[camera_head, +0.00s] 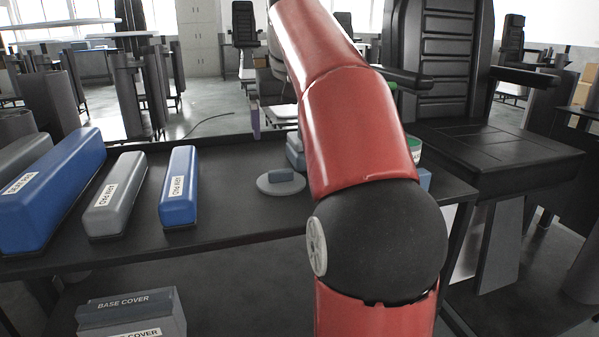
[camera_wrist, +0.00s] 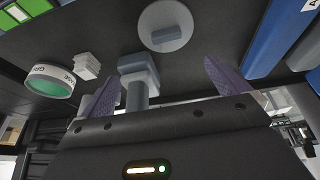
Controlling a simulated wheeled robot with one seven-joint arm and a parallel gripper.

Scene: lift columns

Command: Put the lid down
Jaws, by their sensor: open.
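The lid (camera_head: 281,186), a round light-grey disc with a blue-grey block handle, lies flat on the dark table, left of my red arm. It also shows at the top of the wrist view (camera_wrist: 166,38). My gripper (camera_wrist: 163,67) is open, with its two purple fingers wide apart and nothing between them that I can see held. The lid lies beyond the fingertips, apart from them. In the head view my arm hides most of the gripper.
A grey post with a blue-grey block (camera_wrist: 138,68) stands close to the left finger. Blue and grey long covers (camera_head: 180,187) line the table's left side. A black chair (camera_head: 450,90) stands at right.

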